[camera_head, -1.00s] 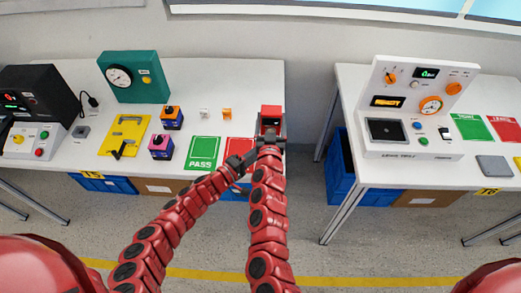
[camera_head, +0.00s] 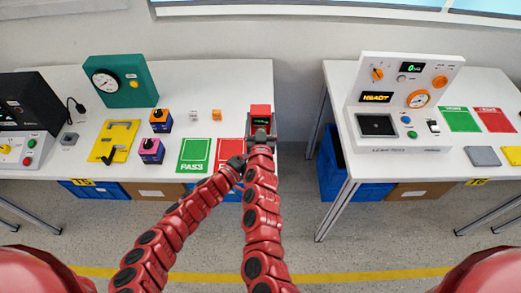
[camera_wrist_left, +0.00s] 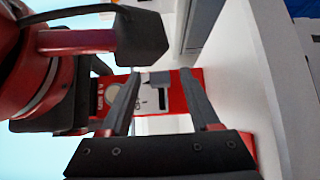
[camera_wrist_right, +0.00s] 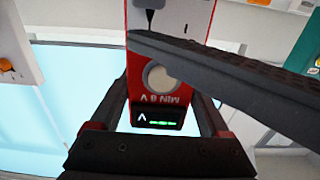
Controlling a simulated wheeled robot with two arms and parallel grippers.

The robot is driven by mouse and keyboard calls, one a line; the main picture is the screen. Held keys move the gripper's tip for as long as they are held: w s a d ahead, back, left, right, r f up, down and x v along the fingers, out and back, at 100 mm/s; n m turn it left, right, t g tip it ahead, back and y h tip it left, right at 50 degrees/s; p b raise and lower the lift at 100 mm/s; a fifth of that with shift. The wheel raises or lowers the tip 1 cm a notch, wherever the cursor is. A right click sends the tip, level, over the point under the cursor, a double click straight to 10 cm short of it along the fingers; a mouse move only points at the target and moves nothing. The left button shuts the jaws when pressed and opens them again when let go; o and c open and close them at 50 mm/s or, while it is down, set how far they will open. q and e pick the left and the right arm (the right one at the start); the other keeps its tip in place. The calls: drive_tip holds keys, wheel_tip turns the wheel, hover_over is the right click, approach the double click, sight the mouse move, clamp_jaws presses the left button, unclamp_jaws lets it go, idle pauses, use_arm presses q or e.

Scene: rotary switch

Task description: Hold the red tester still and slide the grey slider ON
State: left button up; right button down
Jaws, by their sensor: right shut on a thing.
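The red tester (camera_head: 261,110) is held up at the right end of the left table, its small screen showing green. My right gripper (camera_head: 260,134) is shut on it; in the right wrist view its fingers (camera_wrist_right: 158,112) flank the tester's body (camera_wrist_right: 165,95), beside a round grey dial and a lit display. My left gripper (camera_head: 240,163) comes in from the lower left. In the left wrist view its fingers (camera_wrist_left: 160,105) are apart, with the tester's red face (camera_wrist_left: 140,92) and a grey slider part (camera_wrist_left: 158,80) seen between them. Contact with the slider cannot be told.
Left table (camera_head: 215,80) holds a teal meter box (camera_head: 118,85), a yellow fixture (camera_head: 116,140), small switch boxes (camera_head: 160,120), and green PASS (camera_head: 195,155) and red (camera_head: 230,150) mats. A white test station (camera_head: 400,105) stands on the right table. A floor gap separates the tables.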

use_arm(q)
drive_tip(key=v, duration=1.2)
use_arm(e)
unclamp_jaws()
drive_tip(key=shift+s+f, duration=0.1)
drive_tip(key=shift+s, duration=0.45)
drive_tip(key=s, duration=1.1)
